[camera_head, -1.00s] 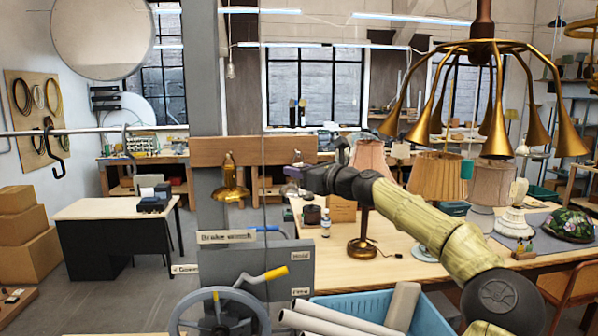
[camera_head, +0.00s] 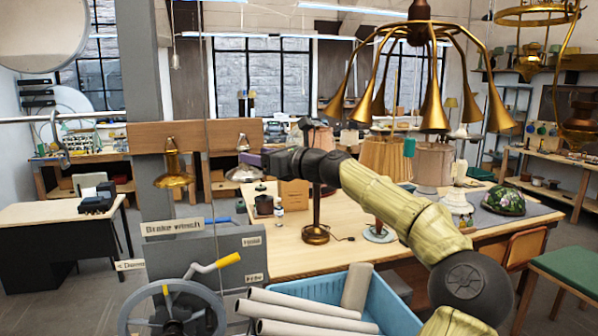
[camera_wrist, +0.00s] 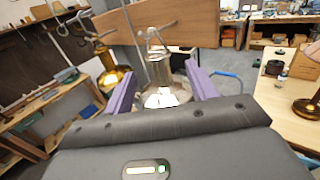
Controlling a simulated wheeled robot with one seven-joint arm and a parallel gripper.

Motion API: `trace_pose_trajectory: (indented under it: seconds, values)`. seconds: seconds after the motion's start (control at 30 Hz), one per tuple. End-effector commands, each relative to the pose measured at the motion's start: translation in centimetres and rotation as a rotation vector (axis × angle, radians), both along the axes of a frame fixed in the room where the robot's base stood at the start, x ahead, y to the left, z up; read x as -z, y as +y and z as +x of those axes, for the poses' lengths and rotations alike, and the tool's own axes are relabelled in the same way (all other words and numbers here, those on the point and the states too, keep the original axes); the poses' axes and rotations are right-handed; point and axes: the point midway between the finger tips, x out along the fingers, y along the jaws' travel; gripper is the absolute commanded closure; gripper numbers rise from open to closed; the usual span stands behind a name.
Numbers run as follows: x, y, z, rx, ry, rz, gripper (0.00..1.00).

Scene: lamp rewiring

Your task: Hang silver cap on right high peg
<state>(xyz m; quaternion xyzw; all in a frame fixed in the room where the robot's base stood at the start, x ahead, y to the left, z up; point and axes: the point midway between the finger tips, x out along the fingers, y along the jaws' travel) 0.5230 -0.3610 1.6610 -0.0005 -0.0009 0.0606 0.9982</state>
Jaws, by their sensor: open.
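The silver cap (camera_head: 243,172) is a shiny bell shape with a loop on top, upright in front of the right part of a wooden peg board (camera_head: 215,135). In the wrist view the silver cap (camera_wrist: 160,75) is between my gripper's (camera_wrist: 160,88) purple fingers, which are apart, with a gap visible beside it. Its loop (camera_wrist: 154,36) is in front of the board, level with a peg; I cannot tell whether it bears on the peg. In the head view my gripper (camera_head: 256,160) is just right of the cap. A gold cap (camera_head: 174,172) hangs on the board's left.
A brake winch (camera_head: 205,255) with a wheel and yellow-handled crank stands below the board. A blue bin (camera_head: 385,300) of rolls is beneath my arm. A workbench with lamps (camera_head: 385,165) lies right of it. A brass chandelier (camera_head: 418,75) hangs above.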

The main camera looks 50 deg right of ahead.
Motion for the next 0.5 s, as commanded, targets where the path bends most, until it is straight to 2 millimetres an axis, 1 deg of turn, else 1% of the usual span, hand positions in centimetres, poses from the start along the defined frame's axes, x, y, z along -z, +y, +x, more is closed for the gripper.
trace_pose_trajectory:
  seconds: [0.03,0.2,0.5]
  values:
    - [0.5,-0.2,-0.9,0.004,0.001,-0.002,0.43]
    - [0.5,-0.5,-3.8,0.003,0.002,-0.001,0.43]
    - [0.6,-0.7,-6.4,0.001,-0.001,-0.002,0.43]
